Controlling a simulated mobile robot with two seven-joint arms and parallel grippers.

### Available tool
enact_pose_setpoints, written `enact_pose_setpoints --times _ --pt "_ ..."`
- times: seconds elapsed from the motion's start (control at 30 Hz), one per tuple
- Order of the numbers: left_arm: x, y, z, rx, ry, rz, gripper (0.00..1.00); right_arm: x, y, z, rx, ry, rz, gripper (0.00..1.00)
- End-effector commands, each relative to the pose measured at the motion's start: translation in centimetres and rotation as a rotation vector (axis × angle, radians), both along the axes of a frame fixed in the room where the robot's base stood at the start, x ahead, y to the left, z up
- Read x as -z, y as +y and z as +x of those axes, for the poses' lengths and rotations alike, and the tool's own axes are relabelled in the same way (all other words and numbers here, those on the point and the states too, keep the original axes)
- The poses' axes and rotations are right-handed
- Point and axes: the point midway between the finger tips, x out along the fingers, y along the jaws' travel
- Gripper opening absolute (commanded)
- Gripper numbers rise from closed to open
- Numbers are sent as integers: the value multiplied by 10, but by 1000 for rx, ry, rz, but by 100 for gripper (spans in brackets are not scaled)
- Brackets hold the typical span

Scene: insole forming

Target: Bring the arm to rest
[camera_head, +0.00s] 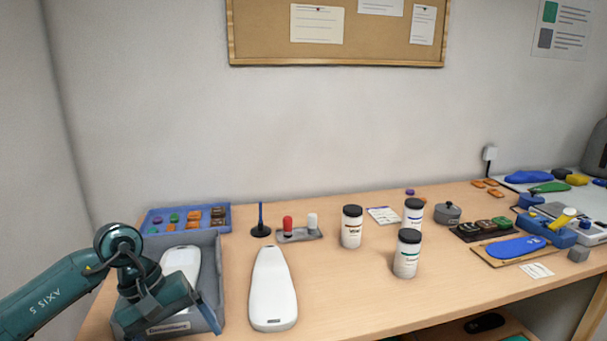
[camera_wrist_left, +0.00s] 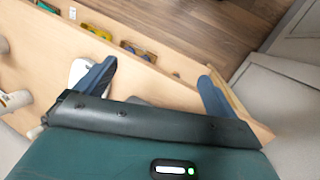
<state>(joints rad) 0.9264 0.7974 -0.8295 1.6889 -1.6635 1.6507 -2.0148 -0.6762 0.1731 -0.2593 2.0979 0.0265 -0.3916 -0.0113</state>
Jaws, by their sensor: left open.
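My left arm (camera_head: 70,290) comes in from the left in the head view, bent at the wrist, with its gripper low over the grey bin (camera_head: 215,262) at the table's left end. One blue finger (camera_head: 208,312) shows there; the other is hidden. In the left wrist view my left gripper (camera_wrist_left: 155,82) has its two blue fingers wide apart, with nothing held between them. A white foot-shaped form (camera_head: 180,262) lies in the bin, partly covered by my arm. My right gripper is in neither view.
A second white form (camera_head: 272,290) lies on the table (camera_head: 340,295) right of the bin. A blue tray (camera_head: 188,212) of small pieces stands behind the bin. Jars (camera_head: 407,253) stand mid-table. A blue insole (camera_head: 515,247) lies on the right. The front middle is clear.

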Motion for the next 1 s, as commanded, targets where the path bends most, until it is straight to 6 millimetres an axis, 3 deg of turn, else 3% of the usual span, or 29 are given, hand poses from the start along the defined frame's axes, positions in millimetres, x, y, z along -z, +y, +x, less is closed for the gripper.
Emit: enact_pose_setpoints --times 0.03,0.13,0.2,0.3,0.4,0.47,0.57,0.63,0.67,0.8,0.9,1.0 --pt "9 -29 -12 -45 58 -110 95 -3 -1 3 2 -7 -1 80" --pt "14 -89 -36 -191 223 -367 95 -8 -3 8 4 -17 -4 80" --pt "7 -130 -53 -337 404 -575 95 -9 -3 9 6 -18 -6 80" --pt "-15 -172 -69 -586 745 -856 95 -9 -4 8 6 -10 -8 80" --pt "-36 -188 -69 -856 1154 -1090 95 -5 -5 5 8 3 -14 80" --pt "-42 -186 -63 -1022 1429 -1207 95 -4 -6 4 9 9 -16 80" --pt "-34 -168 -50 -1293 1927 -1357 95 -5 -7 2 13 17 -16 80" --pt "-14 -148 -44 -1472 2305 -1429 95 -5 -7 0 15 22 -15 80" --pt "-1 -138 -43 1434 -2297 1350 95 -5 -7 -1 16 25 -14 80" --pt "78 -95 -67 997 -1829 830 95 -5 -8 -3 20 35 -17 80" --pt "128 -76 -101 745 -1539 590 95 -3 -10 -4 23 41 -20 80" --pt "161 -67 -133 570 -1330 446 95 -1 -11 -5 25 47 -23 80"
